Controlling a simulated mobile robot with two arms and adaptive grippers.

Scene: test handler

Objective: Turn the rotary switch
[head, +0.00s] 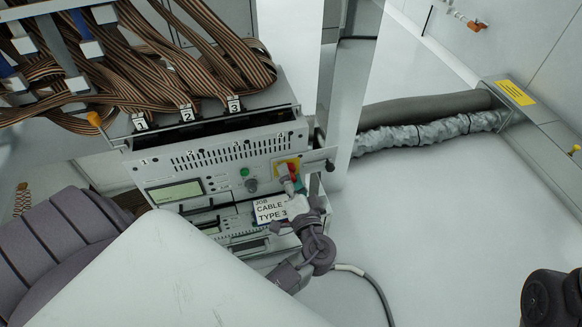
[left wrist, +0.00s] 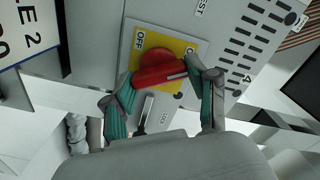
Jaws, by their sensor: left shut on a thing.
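The rotary switch is a red knob on a yellow plate (head: 291,161), at the right end of the grey rack unit's front panel in the head view. In the left wrist view the red knob (left wrist: 158,72) sits on the yellow plate (left wrist: 190,47), with OFF printed at the plate's left and a second, partly hidden label at the right. My left gripper (head: 288,183) is shut on the knob. In the wrist view its two fingers (left wrist: 160,78) are on either side of the knob and partly cover it.
The grey rack unit (head: 165,167) has a display, a green button and ribbon cables numbered 1 to 3 above it. A white job card (head: 270,208) is just below. A metal post (head: 343,90) stands right of the switch.

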